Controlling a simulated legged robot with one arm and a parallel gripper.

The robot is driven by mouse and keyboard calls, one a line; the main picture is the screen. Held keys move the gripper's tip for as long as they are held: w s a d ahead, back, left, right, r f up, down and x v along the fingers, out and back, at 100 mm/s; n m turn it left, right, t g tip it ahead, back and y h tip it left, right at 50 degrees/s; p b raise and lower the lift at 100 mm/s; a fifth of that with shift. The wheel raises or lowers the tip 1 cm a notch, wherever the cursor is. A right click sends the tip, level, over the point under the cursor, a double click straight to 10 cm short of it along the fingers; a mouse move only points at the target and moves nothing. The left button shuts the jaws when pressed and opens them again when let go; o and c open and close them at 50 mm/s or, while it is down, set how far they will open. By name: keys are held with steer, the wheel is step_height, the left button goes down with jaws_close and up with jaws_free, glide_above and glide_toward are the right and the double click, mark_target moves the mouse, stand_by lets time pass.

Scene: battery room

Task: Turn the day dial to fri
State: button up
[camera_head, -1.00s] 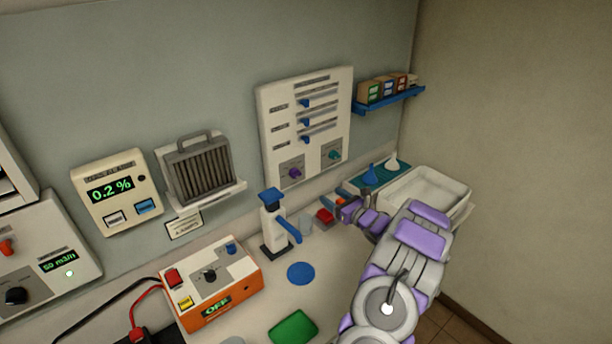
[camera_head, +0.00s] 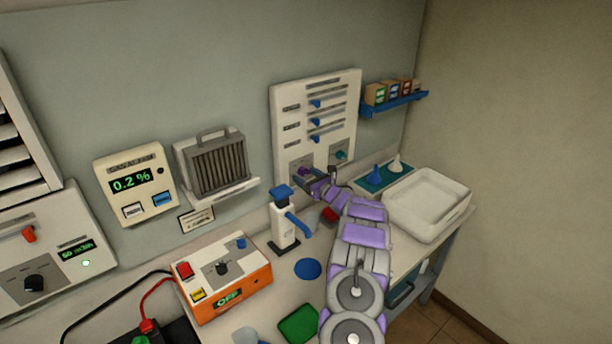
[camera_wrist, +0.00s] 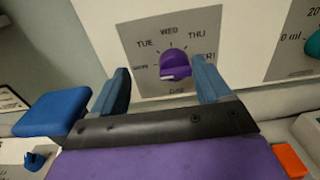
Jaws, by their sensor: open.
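The day dial (camera_wrist: 174,64) is a purple knob on a grey plate with weekday labels around it, in the upper middle of the wrist view. FRI is partly covered by my right finger. I cannot tell which day the knob points to. In the head view the day dial (camera_head: 304,171) is at the lower left of the white wall panel (camera_head: 348,95), partly hidden by my gripper. My gripper (camera_wrist: 162,78) is open, with one blue finger on either side of the knob. I cannot tell whether they touch it.
A teal dial (camera_head: 341,155) sits to the right on the same panel, with blue sliders above. A blue-topped dispenser (camera_head: 284,225) stands on the bench at left of my arm. A white tray (camera_head: 428,200) is at right, near the funnels (camera_head: 376,174).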

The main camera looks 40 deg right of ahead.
mark_target(304, 172)
steer(key=shift+w+a+r, duration=0.15)
steer(key=shift+w+a, duration=0.1)
steer(key=shift+w, duration=0.2)
steer(key=shift+w+d, duration=0.2)
steer(key=d, duration=0.1)
steer(key=d+f, duration=0.1)
steer(key=d, duration=0.1)
steer(key=shift+w+d+f, duration=0.25)
steer(key=shift+w+f, duration=0.1)
steer(key=shift+w, duration=0.05)
steer(key=shift+s+r, duration=0.1)
steer(key=shift+a, duration=0.35)
steer(key=shift+s+a+r, duration=0.1)
steer(key=shift+a+r, duration=0.3)
steer(key=shift+a, duration=0.45)
steer(key=c, duration=0.3)
steer(key=shift+c, duration=0.8)
steer(key=shift+s+d, duration=0.1)
steer(key=shift+d, duration=0.45)
steer(key=c, duration=0.5)
steer(key=shift+a+f, duration=0.15)
steer(key=shift+a, duration=0.05)
steer(key=shift+c, duration=0.3)
